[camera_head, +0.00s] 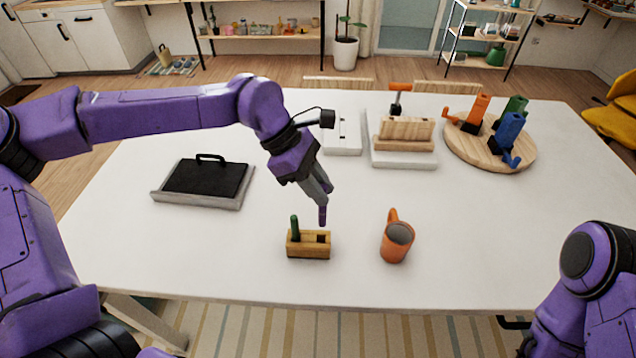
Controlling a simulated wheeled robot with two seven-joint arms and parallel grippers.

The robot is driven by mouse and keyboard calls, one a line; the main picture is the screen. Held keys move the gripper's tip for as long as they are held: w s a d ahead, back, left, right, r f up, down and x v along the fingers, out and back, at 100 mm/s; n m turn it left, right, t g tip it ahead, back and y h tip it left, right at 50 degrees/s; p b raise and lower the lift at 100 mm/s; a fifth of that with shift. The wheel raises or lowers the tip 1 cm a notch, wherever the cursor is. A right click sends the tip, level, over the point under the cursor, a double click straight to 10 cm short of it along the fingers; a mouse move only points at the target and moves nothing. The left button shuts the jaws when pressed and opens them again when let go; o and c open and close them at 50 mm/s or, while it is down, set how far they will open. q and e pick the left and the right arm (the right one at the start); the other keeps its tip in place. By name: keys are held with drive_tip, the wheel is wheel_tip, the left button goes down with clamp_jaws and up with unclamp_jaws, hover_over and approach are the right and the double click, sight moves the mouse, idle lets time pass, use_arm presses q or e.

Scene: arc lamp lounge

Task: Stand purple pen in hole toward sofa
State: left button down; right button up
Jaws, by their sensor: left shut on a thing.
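The purple pen (322,215) hangs upright below my left gripper (323,192), which is shut on its upper part. The pen's lower end is just above the wooden pen block (308,252), over its right-hand side. The block stands near the table's front edge. A green pen (295,228) stands in the block's left hole. A dark square hole (320,239) shows at the right, and no pen is seen in it. My right arm shows at the lower right, but its gripper is out of view. No sofa can be made out for certain.
An orange mug (397,241) stands right of the block. A grey tray with a black lid (206,179) lies at the left. A wooden rack (405,133) and a round board (463,150) with coloured holders are farther back. Yellow seating (612,108) is at the far right.

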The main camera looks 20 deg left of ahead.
use_arm(q)
drive_tip(key=f, duration=0.1)
drive_tip(key=f+b, duration=0.1)
drive_tip(key=f, duration=0.1)
drive_tip(key=shift+s, duration=0.3)
use_arm(e)
drive_tip(key=shift+s+f, duration=0.2)
drive_tip(key=shift+f, duration=0.7)
use_arm(q)
drive_tip(key=shift+s+r, duration=0.1)
drive_tip(key=shift+s, duration=0.1)
use_arm(e)
drive_tip(key=shift+s, duration=0.15)
drive_tip(key=shift+r, duration=0.1)
use_arm(q)
drive_tip(key=shift+w, duration=0.15)
use_arm(e)
drive_tip(key=shift+r, duration=0.1)
drive_tip(key=shift+r, duration=0.25)
